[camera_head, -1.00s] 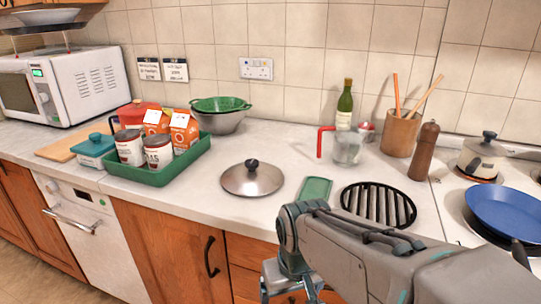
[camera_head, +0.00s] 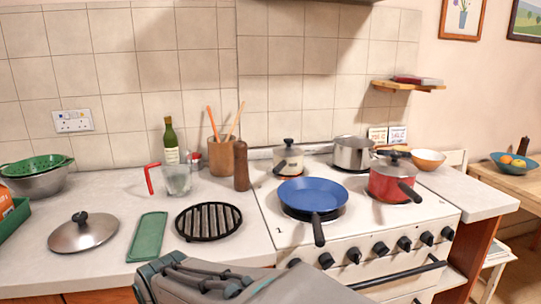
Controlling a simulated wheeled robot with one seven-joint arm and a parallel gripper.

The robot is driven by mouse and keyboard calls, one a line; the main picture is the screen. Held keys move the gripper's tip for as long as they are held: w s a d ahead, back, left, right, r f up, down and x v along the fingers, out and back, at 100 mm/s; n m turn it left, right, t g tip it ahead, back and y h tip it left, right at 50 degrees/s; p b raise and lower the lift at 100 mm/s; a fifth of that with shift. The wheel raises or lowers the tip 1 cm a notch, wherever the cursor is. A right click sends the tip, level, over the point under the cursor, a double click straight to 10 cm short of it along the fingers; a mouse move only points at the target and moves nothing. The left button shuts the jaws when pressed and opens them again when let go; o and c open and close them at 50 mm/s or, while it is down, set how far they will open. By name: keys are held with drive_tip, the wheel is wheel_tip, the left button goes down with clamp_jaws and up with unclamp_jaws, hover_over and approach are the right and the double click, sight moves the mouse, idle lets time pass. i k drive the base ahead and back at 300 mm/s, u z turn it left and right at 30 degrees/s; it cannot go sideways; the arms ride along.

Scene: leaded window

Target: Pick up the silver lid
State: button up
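The silver lid (camera_head: 83,233) is a round, domed metal lid with a black knob. It lies flat on the white counter (camera_head: 110,193) at the left of the head view, in front of the metal bowl. My arm comes in from the bottom edge, to the right of the lid and apart from it.
A green board (camera_head: 147,236) and a black trivet (camera_head: 208,221) lie right of the lid. A glass jug (camera_head: 177,179) stands behind them. A blue pan (camera_head: 312,195) sits on the stove, its handle pointing forward. A green tray (camera_head: 14,220) is at the far left.

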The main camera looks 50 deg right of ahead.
sight(85, 232)
drive_tip(key=u, duration=1.9)
drive_tip(key=i, duration=1.15)
drive_tip(key=z, duration=0.05)
